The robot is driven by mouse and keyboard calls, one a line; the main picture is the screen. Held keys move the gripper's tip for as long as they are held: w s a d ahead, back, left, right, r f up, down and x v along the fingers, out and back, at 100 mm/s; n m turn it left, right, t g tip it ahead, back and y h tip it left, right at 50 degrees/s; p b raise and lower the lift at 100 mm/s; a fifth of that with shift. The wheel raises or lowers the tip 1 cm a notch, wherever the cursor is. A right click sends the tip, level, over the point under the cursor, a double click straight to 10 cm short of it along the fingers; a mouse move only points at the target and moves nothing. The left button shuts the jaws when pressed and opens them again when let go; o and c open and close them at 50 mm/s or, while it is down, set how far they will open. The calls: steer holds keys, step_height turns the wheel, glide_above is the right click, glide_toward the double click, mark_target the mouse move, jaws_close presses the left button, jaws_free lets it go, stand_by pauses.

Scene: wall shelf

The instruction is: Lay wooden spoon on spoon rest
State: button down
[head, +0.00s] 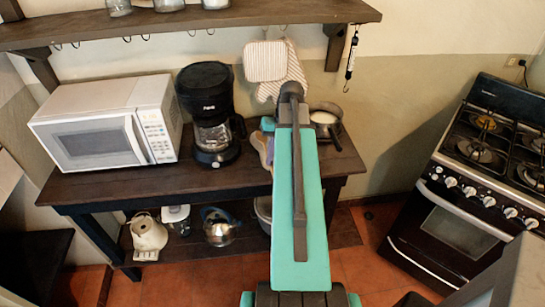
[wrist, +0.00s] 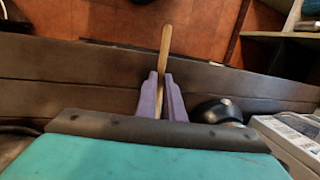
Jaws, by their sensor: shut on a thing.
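In the wrist view, my gripper (wrist: 161,74) has two purple fingers closed on the wooden spoon (wrist: 166,42). The spoon's pale handle sticks out past the fingertips, above the dark wooden table (wrist: 95,85) and over its edge towards the tiled floor. The rest of the spoon is hidden between the fingers and behind my wrist. In the head view, my teal arm covers most of the gripper and the spoon. I cannot make out the spoon rest in either view.
On the table in the head view stand a white microwave (head: 105,128), a black coffee maker (head: 208,115) and a dark pan (head: 325,118). A wall shelf (head: 190,23) with hooks and hanging striped cloths (head: 266,62) is above. A stove (head: 475,180) stands right.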

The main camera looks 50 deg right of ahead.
steer(key=shift+f, duration=0.55)
steer(key=c, duration=1.8)
jaws_free()
steer(key=shift+r, duration=0.1)
step_height(320, 180, up, 8)
steer(key=p, duration=0.5)
steer(key=shift+p, duration=0.3)
stand_by(0.4)
